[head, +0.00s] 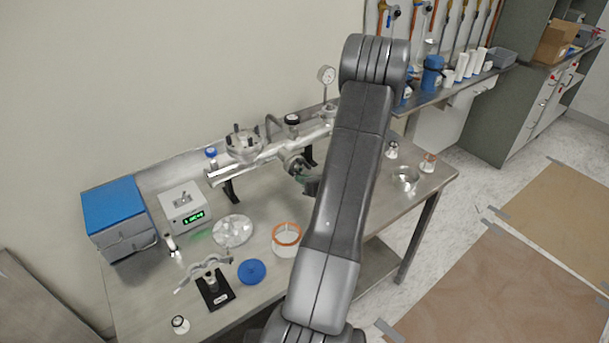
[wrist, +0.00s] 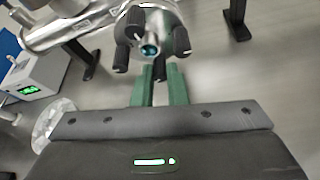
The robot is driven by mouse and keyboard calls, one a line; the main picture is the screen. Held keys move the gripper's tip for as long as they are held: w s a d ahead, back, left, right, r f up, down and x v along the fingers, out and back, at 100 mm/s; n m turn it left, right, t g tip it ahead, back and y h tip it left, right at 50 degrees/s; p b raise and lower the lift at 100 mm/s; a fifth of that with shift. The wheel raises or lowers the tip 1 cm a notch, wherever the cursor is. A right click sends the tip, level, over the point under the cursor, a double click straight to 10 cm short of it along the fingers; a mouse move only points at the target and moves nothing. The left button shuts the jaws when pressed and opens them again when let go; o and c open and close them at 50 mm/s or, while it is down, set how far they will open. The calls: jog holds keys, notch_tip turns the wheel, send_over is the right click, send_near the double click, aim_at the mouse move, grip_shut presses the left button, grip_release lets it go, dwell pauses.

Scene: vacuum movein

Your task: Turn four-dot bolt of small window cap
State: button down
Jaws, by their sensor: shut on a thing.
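The small window cap (wrist: 150,49) is a round metal flange with a teal glass centre, ringed by several black knob bolts. In the head view the small window cap (head: 294,161) sits on the front of the metal vacuum tube, partly hidden by my arm. My gripper (wrist: 160,80) has green fingers and is shut on the lowest black bolt (wrist: 158,72), just below the glass. In the head view my gripper (head: 303,178) is mostly hidden by my arm. The dot marks on the bolts are too small to read.
The metal vacuum tube (head: 225,173) runs along the back of the workbench on dark stands. A readout box (head: 186,208), a blue-topped box (head: 118,214), a glass dish (head: 232,231) and an orange-rimmed jar (head: 286,240) stand to the left. A glass bowl (head: 405,179) stands at right.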

jog(key=m+g+y+p, duration=0.1)
jog(key=m+y, duration=0.1)
jog(key=m, duration=0.2)
jog(key=shift+w+d, duration=0.1)
jog(key=shift+d, duration=0.05)
dwell(0.5)
jog(key=c, duration=1.4)
grip_release()
jog(key=shift+c, duration=0.2)
jog(key=shift+d, duration=0.1)
jog(key=b+v, duration=0.2)
jog(key=v, duration=1.1)
jog(key=shift+d, duration=0.35)
jog(key=shift+f, duration=0.1)
